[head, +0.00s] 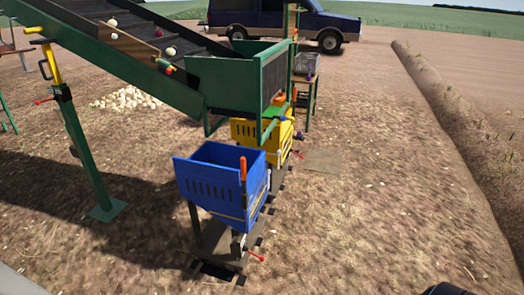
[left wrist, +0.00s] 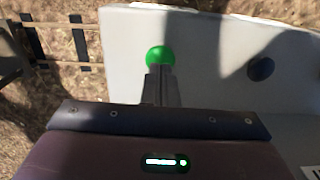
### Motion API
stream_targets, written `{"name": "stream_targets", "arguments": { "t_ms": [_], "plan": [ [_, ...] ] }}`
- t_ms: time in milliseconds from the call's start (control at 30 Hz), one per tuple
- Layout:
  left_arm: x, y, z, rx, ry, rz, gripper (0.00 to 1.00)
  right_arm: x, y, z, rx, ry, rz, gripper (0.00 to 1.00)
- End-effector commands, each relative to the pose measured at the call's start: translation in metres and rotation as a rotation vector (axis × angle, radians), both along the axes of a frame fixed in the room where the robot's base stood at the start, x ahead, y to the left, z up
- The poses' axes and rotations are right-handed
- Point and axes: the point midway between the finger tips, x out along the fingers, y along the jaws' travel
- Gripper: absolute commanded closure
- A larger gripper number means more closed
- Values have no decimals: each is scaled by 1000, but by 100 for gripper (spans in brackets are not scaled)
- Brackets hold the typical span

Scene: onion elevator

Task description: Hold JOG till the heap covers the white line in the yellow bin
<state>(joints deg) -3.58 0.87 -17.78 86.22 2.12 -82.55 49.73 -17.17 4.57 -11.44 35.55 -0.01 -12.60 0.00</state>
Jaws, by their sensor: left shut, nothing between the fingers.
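My left gripper (left wrist: 161,76) is shut and empty in the left wrist view. Its fingertips are at a round green button (left wrist: 160,57) on a pale grey panel (left wrist: 205,35) and cover its lower part. I cannot tell whether the button is pressed in. The yellow bin (head: 243,131) stands under the green chute (head: 228,83) in the head view, partly hidden by the chute and the blue bin. Its inside, any heap and the white line are hidden. A few onions (head: 171,51) lie on the dark sloping belt (head: 190,40). My right gripper is not in view.
An empty-looking blue bin (head: 222,185) stands in front of the yellow bin on a low track. A green post (head: 86,150) supports the conveyor at left. Onions lie piled on the ground (head: 125,98). A blue vehicle (head: 275,18) is behind. Open soil lies to the right.

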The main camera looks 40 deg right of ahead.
Motion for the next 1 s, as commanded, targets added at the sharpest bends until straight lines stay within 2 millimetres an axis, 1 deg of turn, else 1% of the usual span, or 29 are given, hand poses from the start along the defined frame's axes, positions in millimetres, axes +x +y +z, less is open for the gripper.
{"name": "stream_targets", "arguments": {
  "t_ms": [533,1000],
  "plan": [
    [0,0,-1,0,0,0,100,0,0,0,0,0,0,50],
    [0,0,-14,0,0,1,100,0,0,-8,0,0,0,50]
  ]
}}
